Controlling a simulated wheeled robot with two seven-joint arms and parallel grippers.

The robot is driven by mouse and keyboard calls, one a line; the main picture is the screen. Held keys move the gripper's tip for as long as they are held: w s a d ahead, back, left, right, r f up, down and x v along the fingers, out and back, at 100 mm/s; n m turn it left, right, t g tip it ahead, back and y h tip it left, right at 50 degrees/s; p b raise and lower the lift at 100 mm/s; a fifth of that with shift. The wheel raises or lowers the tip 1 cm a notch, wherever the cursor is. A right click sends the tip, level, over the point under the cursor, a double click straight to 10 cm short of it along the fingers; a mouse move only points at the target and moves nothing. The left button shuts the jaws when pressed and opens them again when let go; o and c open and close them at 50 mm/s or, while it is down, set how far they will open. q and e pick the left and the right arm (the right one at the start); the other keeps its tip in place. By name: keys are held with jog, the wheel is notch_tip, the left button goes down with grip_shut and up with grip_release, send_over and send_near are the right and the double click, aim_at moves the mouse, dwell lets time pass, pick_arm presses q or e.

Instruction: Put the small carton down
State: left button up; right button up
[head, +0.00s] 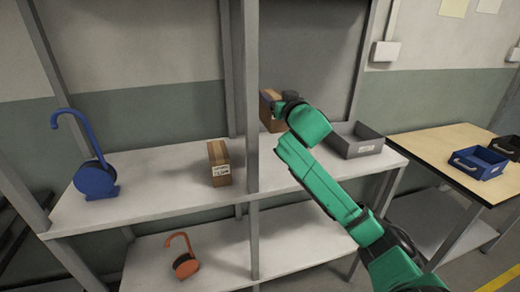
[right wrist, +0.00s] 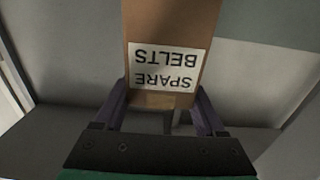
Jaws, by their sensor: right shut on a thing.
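A small brown carton (head: 268,112) is in my right gripper (head: 284,102), behind the middle shelf post in the head view. In the right wrist view the carton (right wrist: 172,22) sits between the two fingers, with a white label reading "SPARE BELTS" upside down. My right gripper (right wrist: 163,98) is shut on it. The carton is over the rear of the upper shelf board (head: 150,190). I cannot tell whether its bottom touches the board. Part of it is hidden by the post and my gripper. My left gripper is not in view.
Another labelled carton (head: 219,165) stands left of the post. A blue hooked object (head: 95,178) is at the shelf's left. A grey bin (head: 356,141) is right of my gripper. An orange hooked object (head: 185,264) is below. A table (head: 435,145) with a blue bin (head: 478,165) stands right.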

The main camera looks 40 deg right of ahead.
aim_at(275, 130)
jog(key=f, duration=0.4)
jog(key=s+f, duration=0.1)
jog(key=f, duration=0.1)
jog(key=shift+a, duration=0.2)
jog(key=f, duration=0.4)
jog(key=shift+w+d+f+b, duration=0.2)
jog(key=shift+w+f+b, duration=0.15)
jog(key=shift+w+f, duration=0.05)
notch_tip(275, 130, down, 5)
jog(key=shift+s+a+r+b, duration=0.1)
jog(key=shift+s+b, duration=0.05)
jog(key=shift+b, duration=0.2)
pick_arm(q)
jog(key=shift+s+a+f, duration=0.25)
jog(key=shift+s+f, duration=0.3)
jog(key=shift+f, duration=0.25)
pick_arm(e)
jog(key=o, duration=1.6)
jog(key=shift+c, duration=0.2)
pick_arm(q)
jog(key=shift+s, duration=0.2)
